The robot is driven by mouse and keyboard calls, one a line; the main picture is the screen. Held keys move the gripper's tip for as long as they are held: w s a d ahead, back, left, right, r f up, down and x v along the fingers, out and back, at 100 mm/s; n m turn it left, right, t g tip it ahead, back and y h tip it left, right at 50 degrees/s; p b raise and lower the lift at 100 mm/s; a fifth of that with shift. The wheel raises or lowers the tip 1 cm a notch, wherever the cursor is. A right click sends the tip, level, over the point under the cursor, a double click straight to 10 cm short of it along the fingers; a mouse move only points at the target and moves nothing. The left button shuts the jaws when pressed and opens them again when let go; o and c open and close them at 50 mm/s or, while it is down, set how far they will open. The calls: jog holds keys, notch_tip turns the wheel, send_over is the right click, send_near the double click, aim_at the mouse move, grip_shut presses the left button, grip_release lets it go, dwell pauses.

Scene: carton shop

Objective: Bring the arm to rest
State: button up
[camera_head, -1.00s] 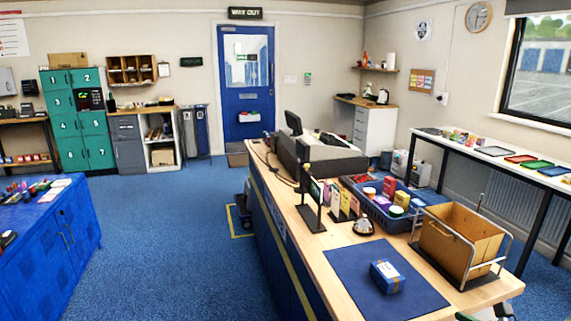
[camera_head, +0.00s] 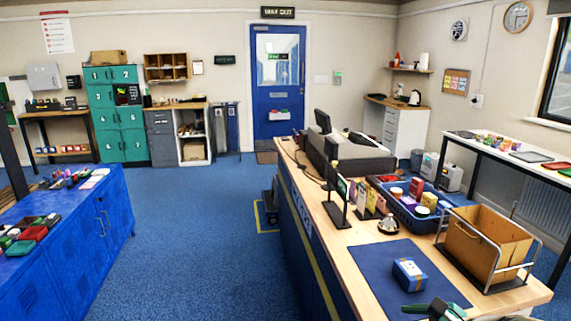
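A dark part with green edges, which looks like my gripper (camera_head: 436,311), shows at the bottom edge of the view, right of centre. It is at the near end of the wooden counter (camera_head: 318,205), by the front edge of the dark blue mat (camera_head: 385,272). Most of my arm is below the picture. I cannot make out the fingertips or whether they hold anything. A small blue box (camera_head: 409,273) with a pale band lies on the mat, apart from the gripper.
An open cardboard carton (camera_head: 484,250) in a metal frame and a blue crate (camera_head: 432,222) of goods stand on the counter's right side. A bell (camera_head: 388,225) sits behind the mat. Blue cabinets (camera_head: 70,235) stand at left. Blue carpet (camera_head: 200,240) lies clear between.

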jog(key=s+a+r+n+g+h, duration=0.1)
jog(key=s+a+n, duration=0.4)
jog(key=n, duration=0.5)
jog(key=s+a+r+n+g+h, duration=0.1)
jog(key=s+a+r+n+h, duration=0.3)
jog(key=n, duration=0.7)
jog(key=shift+s+a+r+g+h, duration=0.3)
jog(key=shift+s+a+r+g, duration=0.15)
jog(key=shift+a+r, duration=0.35)
